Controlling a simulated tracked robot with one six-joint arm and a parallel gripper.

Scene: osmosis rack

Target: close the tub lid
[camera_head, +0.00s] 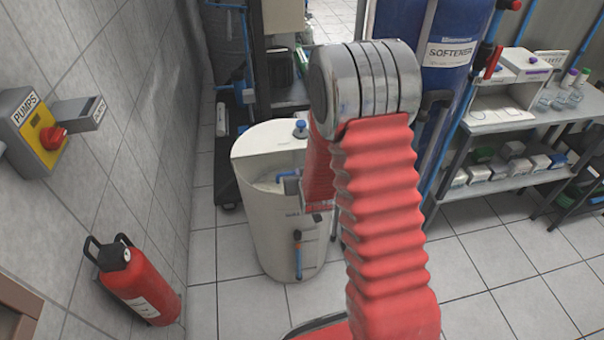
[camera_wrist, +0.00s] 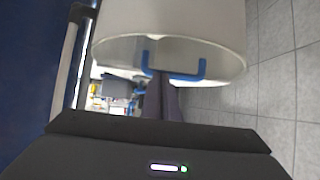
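The white tub (camera_head: 262,222) stands upright on the tiled floor in the head view, partly hidden behind my arm. Its top shows a pale lid surface and a small blue handle (camera_head: 287,176) close to my arm. In the wrist view a grey lid face (camera_wrist: 115,48) with a white rim carries the blue handle (camera_wrist: 203,70). My gripper (camera_wrist: 163,76) points at this handle, its dark fingers narrowing together at the bar. They overlap it in the picture; I cannot tell whether they grip it. How far the lid is open is unclear. My arm hides the gripper in the head view.
A blue softener tank (camera_head: 458,45) stands behind my arm. A red fire extinguisher (camera_head: 140,285) and a pump switch box (camera_head: 36,128) are at the left wall. A metal shelf (camera_head: 510,183) with boxes is at right. Floor is clear at lower right.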

